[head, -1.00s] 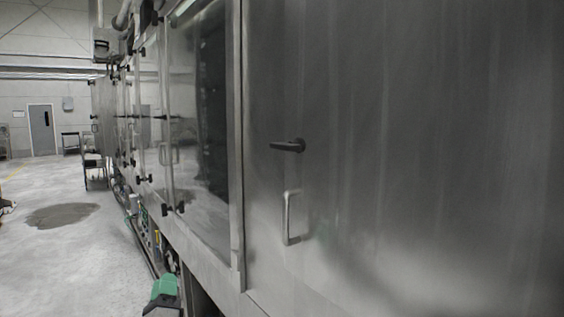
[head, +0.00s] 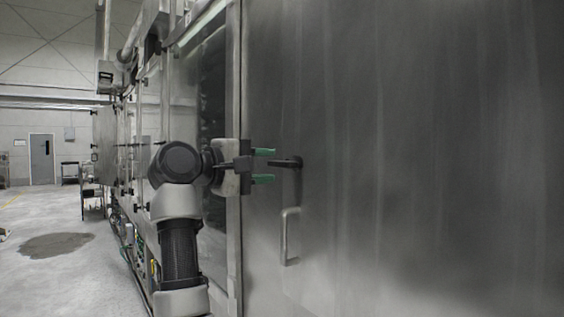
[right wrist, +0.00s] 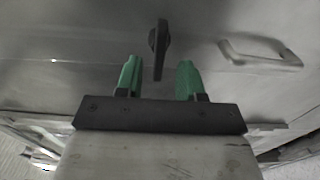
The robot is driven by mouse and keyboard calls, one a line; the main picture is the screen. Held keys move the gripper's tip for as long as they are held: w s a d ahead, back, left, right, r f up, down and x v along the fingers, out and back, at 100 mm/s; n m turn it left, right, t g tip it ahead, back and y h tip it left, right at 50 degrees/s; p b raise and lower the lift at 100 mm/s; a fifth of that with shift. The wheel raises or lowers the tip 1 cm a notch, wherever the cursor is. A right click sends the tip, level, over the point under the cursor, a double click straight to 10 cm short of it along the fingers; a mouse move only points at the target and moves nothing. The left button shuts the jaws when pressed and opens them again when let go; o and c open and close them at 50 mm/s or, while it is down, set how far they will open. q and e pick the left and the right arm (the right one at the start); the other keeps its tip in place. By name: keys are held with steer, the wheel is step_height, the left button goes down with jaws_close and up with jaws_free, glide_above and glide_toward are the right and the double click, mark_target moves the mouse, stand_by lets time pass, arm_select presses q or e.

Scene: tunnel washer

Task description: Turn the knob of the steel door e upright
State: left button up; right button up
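The steel door (head: 420,150) fills the right of the head view. Its black knob (head: 290,162) lies about horizontal, its free end pointing left toward my right gripper. My right gripper (head: 265,166) is open, with one green finger above the level of the knob and one below. In the right wrist view the knob (right wrist: 158,45) shows between and beyond the open green fingers (right wrist: 159,66), with a gap on both sides. Its free end reaches between the fingertips. My left gripper is not in view.
A metal pull handle (head: 288,236) sits on the door below the knob and also shows in the right wrist view (right wrist: 262,51). A glazed steel panel (head: 215,100) stands left of the door. The floor (head: 60,280) at the left is mostly clear.

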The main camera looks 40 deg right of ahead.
mark_target(277, 165)
steer(key=shift+s+d+p, duration=0.15)
steer(key=shift+d+p, duration=0.05)
steer(key=shift+d, duration=0.95)
steer(key=shift+s+d+p, duration=0.15)
steer(key=shift+d, duration=0.95)
jaws_close()
